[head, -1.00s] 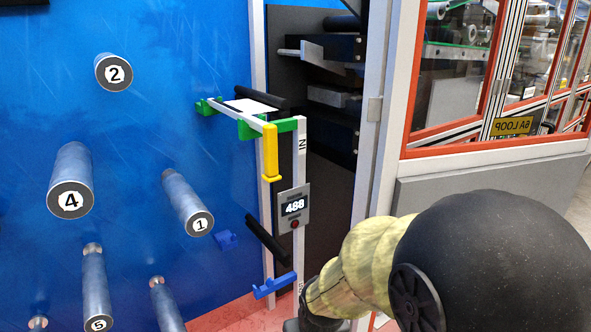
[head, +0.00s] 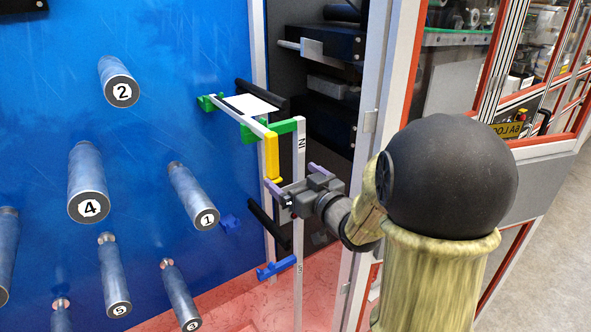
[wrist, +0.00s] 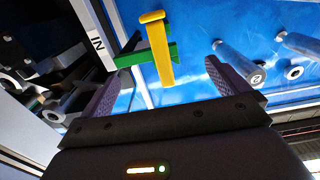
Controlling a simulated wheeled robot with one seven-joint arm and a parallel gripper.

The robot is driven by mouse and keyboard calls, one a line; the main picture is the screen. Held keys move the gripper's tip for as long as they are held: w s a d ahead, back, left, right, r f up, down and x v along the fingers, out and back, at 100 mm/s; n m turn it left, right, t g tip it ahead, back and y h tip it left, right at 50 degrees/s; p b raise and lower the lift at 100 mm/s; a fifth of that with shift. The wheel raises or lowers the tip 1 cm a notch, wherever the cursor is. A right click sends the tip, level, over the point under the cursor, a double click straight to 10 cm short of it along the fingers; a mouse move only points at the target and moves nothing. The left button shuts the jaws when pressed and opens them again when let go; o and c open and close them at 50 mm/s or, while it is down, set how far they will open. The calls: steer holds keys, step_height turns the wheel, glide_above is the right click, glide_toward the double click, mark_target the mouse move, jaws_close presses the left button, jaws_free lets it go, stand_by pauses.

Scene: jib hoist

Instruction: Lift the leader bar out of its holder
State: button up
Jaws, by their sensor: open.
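The leader bar (head: 239,116) is a thin pale bar with a yellow handle (head: 271,157) hanging at its near end. It lies across the green holder (head: 284,127), one green bracket at the near end and another at the far end. My gripper (head: 294,177) is open and empty, just below and to the right of the yellow handle in the head view. In the wrist view the handle (wrist: 160,52) shows ahead, between the lines of my two purple fingers (wrist: 166,68), and a green bracket (wrist: 127,60) shows behind it. No contact is visible.
Blue brackets (head: 276,268) and a black roller (head: 268,226) sit below. Numbered rollers, such as roller 1 (head: 192,195), stick out of the blue wall at left. A framed glass cabinet (head: 480,80) stands at right.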

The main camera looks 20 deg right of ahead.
mark_target(275, 162)
steer(key=shift+w, duration=0.1)
stand_by(0.3)
steer(key=shift+p+x, duration=1.3)
steer(key=shift+x, duration=3.6)
jaws_close()
steer(key=shift+r, duration=0.1)
